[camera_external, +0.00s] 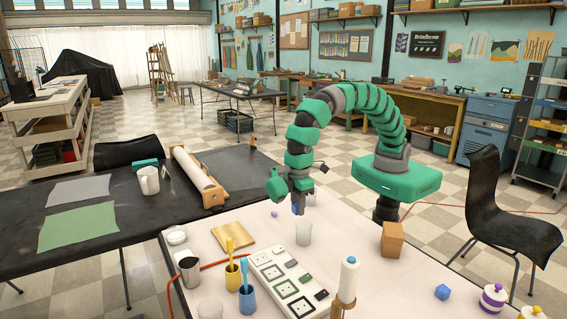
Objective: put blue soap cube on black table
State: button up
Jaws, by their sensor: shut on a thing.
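My gripper (294,203) points down over the white table (225,282), near its far edge, and is shut on a small blue cube (296,209). My arm partly hides the cube, and its gap above the tabletop is hard to judge. The black table (170,222) stands to the left of my gripper, beyond the white table's left edge.
On the black table are a white mug (149,180), a paper roll in a wooden holder (198,178), and green (78,227) and grey sheets (78,190). A frosted cup (304,233) stands close below my gripper. A brown box (392,239) is to the right.

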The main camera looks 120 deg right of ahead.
jog(key=w+a+r+p, duration=0.1)
jog(key=a+r, duration=0.2)
jog(key=a, duration=1.2)
jog(key=n+b, duration=0.1)
send_over(362, 294)
jog(key=f, duration=0.2)
notch_tip(362, 294, down, 15)
jog(key=shift+r+b, duration=0.1)
jog(key=shift+b, duration=0.75)
jog(key=o, duration=0.9)
jog(key=shift+o, duration=0.2)
notch_tip(362, 294, up, 12)
jog(key=p, duration=0.1)
